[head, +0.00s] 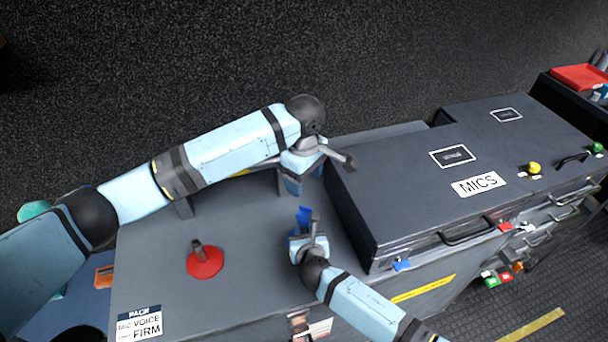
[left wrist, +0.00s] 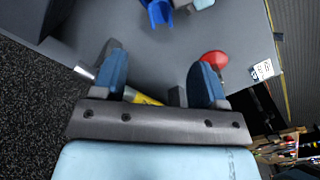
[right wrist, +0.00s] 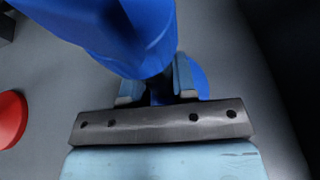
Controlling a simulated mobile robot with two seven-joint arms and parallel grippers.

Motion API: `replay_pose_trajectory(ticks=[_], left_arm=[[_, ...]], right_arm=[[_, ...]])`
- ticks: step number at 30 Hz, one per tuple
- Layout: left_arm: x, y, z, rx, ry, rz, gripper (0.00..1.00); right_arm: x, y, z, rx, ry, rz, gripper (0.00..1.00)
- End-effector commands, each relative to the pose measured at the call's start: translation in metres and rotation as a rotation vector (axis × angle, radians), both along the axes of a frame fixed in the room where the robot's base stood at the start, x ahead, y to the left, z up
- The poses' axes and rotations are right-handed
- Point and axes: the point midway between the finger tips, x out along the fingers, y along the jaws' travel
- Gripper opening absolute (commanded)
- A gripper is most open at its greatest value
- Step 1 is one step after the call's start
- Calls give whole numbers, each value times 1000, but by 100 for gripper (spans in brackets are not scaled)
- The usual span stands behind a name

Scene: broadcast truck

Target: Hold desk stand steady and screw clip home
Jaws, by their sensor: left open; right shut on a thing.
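A desk stand with a round red base and short dark post (head: 205,262) stands upright on the grey case top; its red base also shows in the left wrist view (left wrist: 214,60). My right gripper (head: 302,236) is shut on a blue piece, apparently the clip (head: 304,215), right of the red stand. In the right wrist view the blue clip (right wrist: 140,40) rises above the jaws, and a rounded blue part (right wrist: 198,80) shows behind them; I cannot tell whether they are joined. My left gripper (head: 293,187) is open and empty, above the case top behind the right gripper.
A dark case labelled MICS (head: 400,185) stands close on the right of both grippers. A white label (head: 139,323) lies at the front left corner of the grey top (head: 245,285). The top around the red stand is clear.

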Motion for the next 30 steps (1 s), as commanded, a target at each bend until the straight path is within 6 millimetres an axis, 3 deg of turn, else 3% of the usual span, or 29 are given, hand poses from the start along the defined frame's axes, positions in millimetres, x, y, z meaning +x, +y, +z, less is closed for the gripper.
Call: replay_pose_trajectory(ticks=[7, 21, 26, 30], left_arm=[[-1, 1, 5, 0, -1, 273, 66], [-1, 1, 4, 1, -1, 317, 66], [-1, 1, -9, 2, 0, 317, 66], [-1, 1, -34, 4, 1, 317, 66]], right_arm=[[0, 0, 0, 0, 0, 0, 0], [0, 0, 0, 0, 0, 0, 0], [0, 0, 0, 0, 0, 0, 0], [0, 0, 0, 0, 0, 0, 0]])
